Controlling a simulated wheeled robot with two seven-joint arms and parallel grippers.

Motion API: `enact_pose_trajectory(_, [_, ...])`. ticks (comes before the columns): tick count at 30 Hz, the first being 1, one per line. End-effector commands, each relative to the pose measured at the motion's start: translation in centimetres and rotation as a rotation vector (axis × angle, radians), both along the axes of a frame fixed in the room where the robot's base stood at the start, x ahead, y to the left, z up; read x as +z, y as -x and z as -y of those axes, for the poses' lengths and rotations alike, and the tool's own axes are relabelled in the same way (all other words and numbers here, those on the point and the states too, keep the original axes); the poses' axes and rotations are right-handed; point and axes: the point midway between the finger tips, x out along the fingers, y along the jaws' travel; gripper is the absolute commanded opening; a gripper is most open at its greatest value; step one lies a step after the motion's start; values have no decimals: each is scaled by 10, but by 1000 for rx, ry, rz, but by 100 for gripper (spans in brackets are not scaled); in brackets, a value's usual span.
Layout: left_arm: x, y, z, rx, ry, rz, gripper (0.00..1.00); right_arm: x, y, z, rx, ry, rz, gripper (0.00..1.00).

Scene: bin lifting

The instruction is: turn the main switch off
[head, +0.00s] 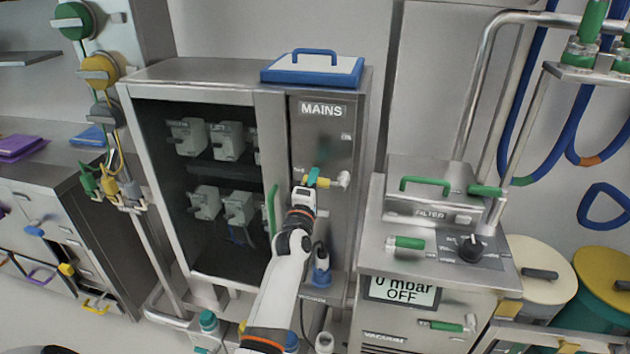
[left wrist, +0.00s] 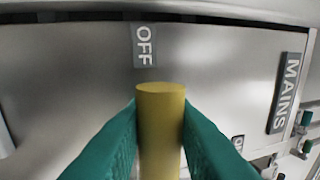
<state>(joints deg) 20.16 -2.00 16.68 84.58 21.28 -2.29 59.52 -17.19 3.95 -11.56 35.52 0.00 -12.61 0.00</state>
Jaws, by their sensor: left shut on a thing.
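The main switch is on the steel panel (head: 323,235) under the MAINS label (head: 322,109). Its yellow handle (head: 325,182) lies about level, running left from a pale hub (head: 344,180). My left gripper (head: 312,177) has teal fingers shut on the handle. In the left wrist view the yellow handle (left wrist: 161,125) sits between both fingers, its end towards the OFF label (left wrist: 144,45). A second small label (left wrist: 238,142) is partly hidden there; it shows above the hub in the head view (head: 346,136), too small to read. My right gripper is not in view.
A dark open bay with grey breakers (head: 229,141) is left of the panel. A green upright handle (head: 271,210) is close left of my arm. A blue-edged tray (head: 312,70) lies on the cabinet top. The vacuum unit (head: 403,291), reading 0 mbar OFF, stands right.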

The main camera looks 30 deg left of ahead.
Motion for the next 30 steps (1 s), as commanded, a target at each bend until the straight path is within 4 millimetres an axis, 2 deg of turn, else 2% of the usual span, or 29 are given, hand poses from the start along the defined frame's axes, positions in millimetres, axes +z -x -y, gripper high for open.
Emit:
enact_pose_trajectory(19, [-6, 0, 1, -2, 51, 9, 0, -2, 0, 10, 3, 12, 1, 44])
enact_pose_trajectory(20, [-6, 0, 1, -2, 51, 9, 27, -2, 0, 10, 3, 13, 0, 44])
enact_pose_trajectory(23, [-5, 0, 1, -2, 49, 10, 43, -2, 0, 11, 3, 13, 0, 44])
enact_pose_trajectory(30, [-4, 0, 1, -1, 45, 11, 43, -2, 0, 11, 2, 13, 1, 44])
